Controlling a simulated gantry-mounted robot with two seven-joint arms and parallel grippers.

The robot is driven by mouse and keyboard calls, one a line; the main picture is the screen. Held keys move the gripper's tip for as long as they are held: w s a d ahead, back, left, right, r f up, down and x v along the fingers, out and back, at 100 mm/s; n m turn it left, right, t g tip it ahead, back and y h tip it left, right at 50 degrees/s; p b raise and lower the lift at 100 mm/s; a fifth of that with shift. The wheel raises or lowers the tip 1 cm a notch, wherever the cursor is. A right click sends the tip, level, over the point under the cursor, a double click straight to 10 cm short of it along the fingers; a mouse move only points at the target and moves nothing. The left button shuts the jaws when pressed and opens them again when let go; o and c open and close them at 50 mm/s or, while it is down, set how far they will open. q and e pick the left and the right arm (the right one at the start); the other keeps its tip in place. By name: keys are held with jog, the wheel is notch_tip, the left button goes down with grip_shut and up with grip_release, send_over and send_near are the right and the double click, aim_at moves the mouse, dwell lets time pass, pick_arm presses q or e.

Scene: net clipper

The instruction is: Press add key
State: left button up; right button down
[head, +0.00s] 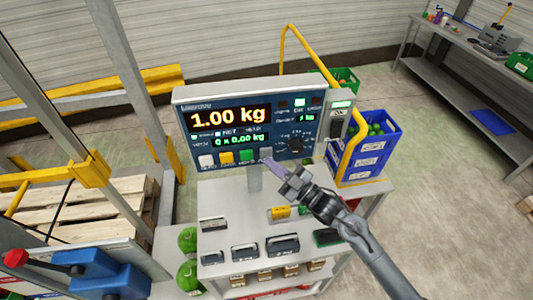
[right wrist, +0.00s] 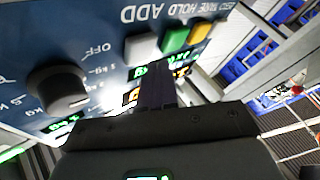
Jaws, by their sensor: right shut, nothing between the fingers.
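The indicator panel (head: 290,120) is blue with a lit display (head: 229,118) reading 1.00 kg and a green line below reading 0 x 0.00 kg. A row of keys runs along its lower edge: white (head: 206,161), yellow (head: 226,157), green (head: 246,155) and the pale add key (head: 265,153) at the right end. In the right wrist view the panel appears upside down, with the add key (right wrist: 140,46) beside the ADD label. My right gripper (head: 270,163) is shut and empty, its fingertips close to the add key. Contact cannot be told. My left gripper is out of view.
A dark round knob (head: 296,144) sits on the panel right of the keys. Blue crates (head: 362,160) stand right of the panel behind a yellow rail (head: 345,145). Small devices lie on the shelf (head: 232,190) below. Pallets (head: 95,215) stand at the left.

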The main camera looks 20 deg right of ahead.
jog(key=shift+w, duration=0.2)
jog(key=shift+w, duration=0.25)
dwell(0.5)
jog(key=shift+w+d+b, duration=0.1)
jog(key=shift+w+b, duration=0.2)
jog(key=shift+w, duration=0.05)
jog(key=shift+s, duration=0.15)
dwell(0.5)
jog(key=shift+s+p, duration=0.55)
jog(key=shift+s, duration=0.1)
